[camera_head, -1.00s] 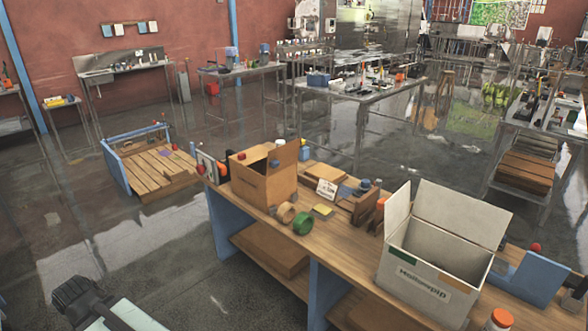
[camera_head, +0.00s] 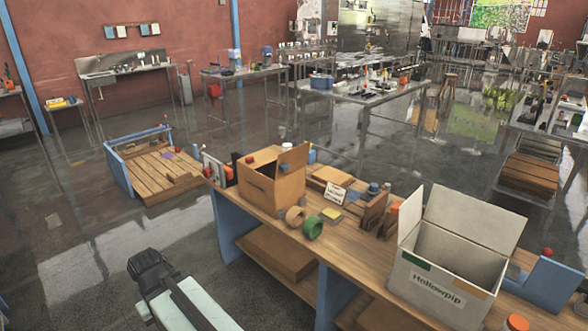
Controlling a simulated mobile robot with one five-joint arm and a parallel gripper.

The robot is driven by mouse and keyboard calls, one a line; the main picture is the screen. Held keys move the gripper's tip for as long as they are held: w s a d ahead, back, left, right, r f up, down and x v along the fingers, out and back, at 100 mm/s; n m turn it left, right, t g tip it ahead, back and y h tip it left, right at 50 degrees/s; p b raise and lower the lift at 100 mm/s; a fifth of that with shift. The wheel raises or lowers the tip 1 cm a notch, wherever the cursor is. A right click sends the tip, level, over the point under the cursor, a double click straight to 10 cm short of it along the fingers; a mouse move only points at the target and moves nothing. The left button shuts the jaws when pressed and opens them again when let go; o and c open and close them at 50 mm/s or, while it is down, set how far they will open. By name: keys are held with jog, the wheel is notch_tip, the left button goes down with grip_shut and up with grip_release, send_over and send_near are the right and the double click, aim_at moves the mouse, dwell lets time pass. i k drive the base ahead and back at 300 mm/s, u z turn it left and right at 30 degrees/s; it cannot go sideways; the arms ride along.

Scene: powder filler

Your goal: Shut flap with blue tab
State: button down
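A white carton (camera_head: 440,284) marked "Hellowpip" stands open on the wooden bench (camera_head: 365,240) at the right. Its back flap (camera_head: 475,217) and left flap (camera_head: 410,214) stand up. Green and orange patches show on its front. A small bluish patch (camera_head: 513,271) shows by its right edge; I cannot tell if it is a flap's tab. A brown carton (camera_head: 270,186) stands open further left, with a flap (camera_head: 292,174) raised on its right. My gripper (camera_head: 148,262) is low at the left, over the floor, well apart from both cartons. Its fingers are not distinct.
Tape rolls (camera_head: 313,227), a small sign (camera_head: 335,193) and blocks lie on the bench between the cartons. A blue bracket (camera_head: 550,285) and an orange-capped jar (camera_head: 517,323) are near the white carton. A low wooden platform (camera_head: 155,175) stands behind at left. Floor between is clear.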

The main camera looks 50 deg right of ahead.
aim_at(290, 160)
jog(key=z, duration=0.1)
jog(key=i, duration=1)
jog(key=u, duration=0.05)
